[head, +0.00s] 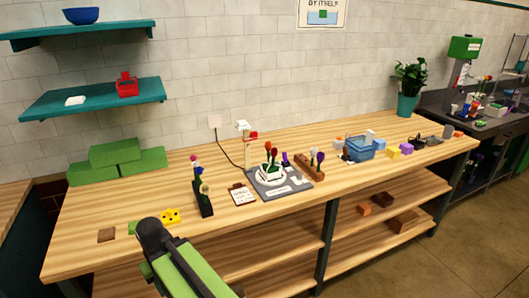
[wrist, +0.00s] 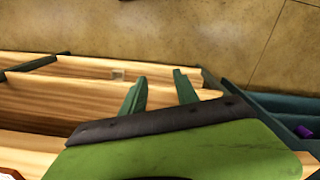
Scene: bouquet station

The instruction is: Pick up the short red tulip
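Several small flowers stand on the wooden workbench in the head view. Other red or orange blooms (head: 268,147) stand at the white holder (head: 270,175) on the grey station. They are too small to tell which is the short red tulip. My gripper (wrist: 159,82) shows in the wrist view with its two green fingers apart and nothing between them. It is away from the flowers; none shows in the wrist view, which shows wooden boards and floor.
A dark holder (head: 204,205) with flowers and a clipboard (head: 242,193) stand left of the station. A yellow block (head: 171,215) lies near the front edge. A blue basket (head: 360,150) and small blocks are at the right. Green blocks (head: 115,155) are at the back left.

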